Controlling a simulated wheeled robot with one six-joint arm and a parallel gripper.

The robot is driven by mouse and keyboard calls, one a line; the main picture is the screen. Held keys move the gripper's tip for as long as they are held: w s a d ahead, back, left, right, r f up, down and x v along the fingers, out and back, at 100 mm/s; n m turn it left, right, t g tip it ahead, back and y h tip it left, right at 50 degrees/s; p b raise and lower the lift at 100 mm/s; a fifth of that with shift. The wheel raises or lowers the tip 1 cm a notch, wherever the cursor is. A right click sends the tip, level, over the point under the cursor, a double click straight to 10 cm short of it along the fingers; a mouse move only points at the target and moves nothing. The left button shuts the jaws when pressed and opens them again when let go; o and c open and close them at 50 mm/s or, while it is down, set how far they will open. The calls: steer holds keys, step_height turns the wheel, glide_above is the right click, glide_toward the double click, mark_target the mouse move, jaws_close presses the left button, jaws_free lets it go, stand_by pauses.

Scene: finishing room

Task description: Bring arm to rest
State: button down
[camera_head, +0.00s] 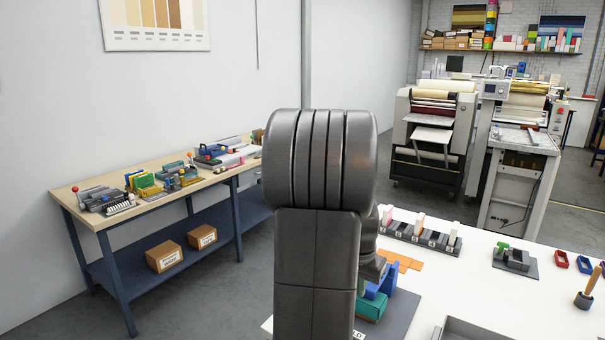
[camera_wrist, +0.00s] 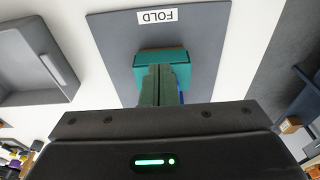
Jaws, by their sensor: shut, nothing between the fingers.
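My arm (camera_head: 315,220) rises through the middle of the head view and hides part of the white table behind it. In the wrist view my gripper (camera_wrist: 158,72) is shut, with its fingers together and nothing between them. It points at a teal block (camera_wrist: 200,60) on a grey mat labelled FOLD (camera_wrist: 112,50); I cannot tell whether the fingers touch the block. In the head view the teal block (camera_head: 372,308) and a blue part (camera_head: 386,280) show just right of my arm, partly hidden.
A grey tray (camera_wrist: 62,62) lies beside the mat. On the white table (camera_head: 460,280) are a dark rack (camera_head: 420,238), orange pieces (camera_head: 402,259) and a small grey fixture (camera_head: 515,262). A workbench (camera_head: 160,203) stands left, with open floor between; large machines stand behind.

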steer(key=shift+f, duration=0.15)
step_height(320, 180, down, 8)
steer(key=b, duration=0.6)
steer(key=shift+f, duration=0.2)
steer(key=shift+w+d+r, duration=0.2)
steer(key=shift+w+r, duration=0.1)
steer(key=shift+w+d, duration=0.1)
steer(key=shift+w, duration=0.1)
steer(key=shift+s+r, duration=0.1)
steer(key=shift+s, duration=0.05)
